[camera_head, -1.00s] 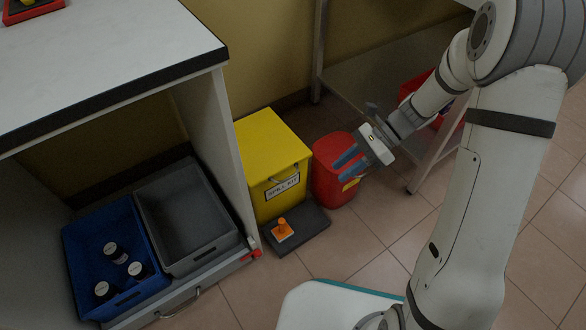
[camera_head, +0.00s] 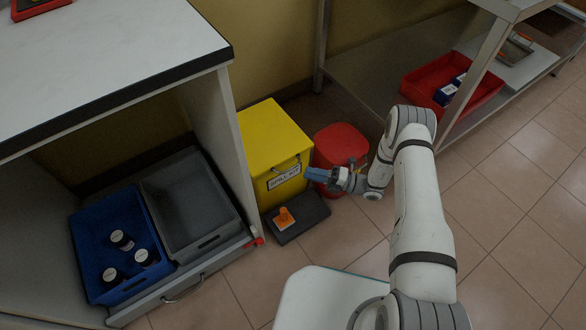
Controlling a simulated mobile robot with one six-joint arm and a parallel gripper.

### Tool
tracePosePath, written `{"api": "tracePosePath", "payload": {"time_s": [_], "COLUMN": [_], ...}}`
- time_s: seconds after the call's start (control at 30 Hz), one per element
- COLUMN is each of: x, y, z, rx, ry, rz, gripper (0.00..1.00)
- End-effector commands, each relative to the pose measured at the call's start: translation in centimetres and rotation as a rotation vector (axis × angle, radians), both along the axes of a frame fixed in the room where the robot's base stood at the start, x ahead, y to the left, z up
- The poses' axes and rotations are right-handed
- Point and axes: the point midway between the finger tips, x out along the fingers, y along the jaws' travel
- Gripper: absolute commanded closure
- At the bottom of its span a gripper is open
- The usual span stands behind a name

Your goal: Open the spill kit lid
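The yellow spill kit box (camera_head: 268,138) stands on the floor between the bench and a red bin. Its lid is shut, and a metal handle and a white "SPILL KIT" label (camera_head: 284,176) show on its front. My gripper (camera_head: 312,175) is just right of the label, in front of the box's right front edge, with its blue-grey fingers pointing left. I cannot tell whether the fingers touch the box, and their spacing is hard to make out from this side.
The red bin (camera_head: 340,143) stands close behind my gripper. An open drawer holds a grey tray (camera_head: 190,205) and a blue tray (camera_head: 92,240) with bottles. Tiled floor is free at right.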

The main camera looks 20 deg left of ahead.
Motion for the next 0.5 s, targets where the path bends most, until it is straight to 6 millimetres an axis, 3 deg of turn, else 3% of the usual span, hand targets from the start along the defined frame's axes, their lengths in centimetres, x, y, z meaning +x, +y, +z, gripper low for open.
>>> {"api": "tracePosePath", "payload": {"time_s": [0.5], "x": [-0.7], "y": [7.0], "z": [0.7], "rx": [0.0], "ry": [0.001], "rz": [0.003], "gripper": [0.69]}}
